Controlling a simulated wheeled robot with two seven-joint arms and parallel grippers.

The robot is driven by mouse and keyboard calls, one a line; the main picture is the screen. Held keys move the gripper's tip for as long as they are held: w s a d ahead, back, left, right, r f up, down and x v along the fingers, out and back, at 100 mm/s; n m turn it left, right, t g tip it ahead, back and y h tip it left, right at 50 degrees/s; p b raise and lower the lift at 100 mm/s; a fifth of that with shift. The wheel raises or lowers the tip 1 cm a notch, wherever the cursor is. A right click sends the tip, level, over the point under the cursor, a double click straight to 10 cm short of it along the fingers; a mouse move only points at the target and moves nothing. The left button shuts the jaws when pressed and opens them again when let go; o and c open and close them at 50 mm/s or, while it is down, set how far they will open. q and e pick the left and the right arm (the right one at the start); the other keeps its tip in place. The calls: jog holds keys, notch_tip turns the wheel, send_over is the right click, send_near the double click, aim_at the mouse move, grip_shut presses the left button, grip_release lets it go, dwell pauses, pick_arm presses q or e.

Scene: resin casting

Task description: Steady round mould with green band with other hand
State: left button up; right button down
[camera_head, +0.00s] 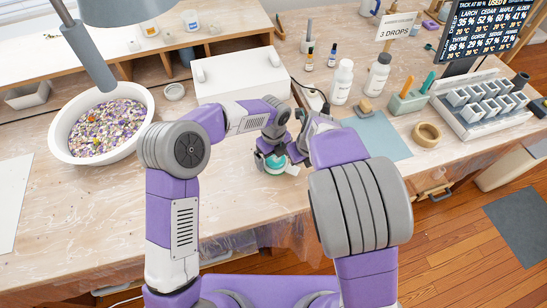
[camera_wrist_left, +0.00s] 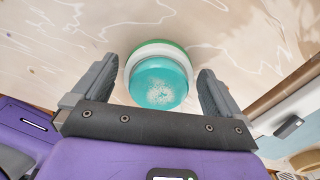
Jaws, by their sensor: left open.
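The round mould with the green band (camera_wrist_left: 178,44) sits on the worktop in the left wrist view. It has a white rim and a teal, speckled face. Its teal and white side also shows in the head view (camera_head: 275,169), low at the middle of the bench. My left gripper (camera_wrist_left: 158,70) is open, with one finger on each side of the mould. Small gaps seem to remain between the fingers and the mould. My right gripper (camera_head: 297,154) is close by on the right of the mould, mostly hidden by my arms; its jaws cannot be made out.
A white bowl of coloured chips (camera_head: 68,158) stands at left. A white box (camera_head: 238,74) is behind the arms. White bottles (camera_head: 343,80), a blue-grey mat (camera_head: 380,138), a tape roll (camera_head: 426,134) and a rack of moulds (camera_head: 487,108) stand at right.

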pick_arm(q)
notch_tip(320, 180, up, 11)
dwell(0.3)
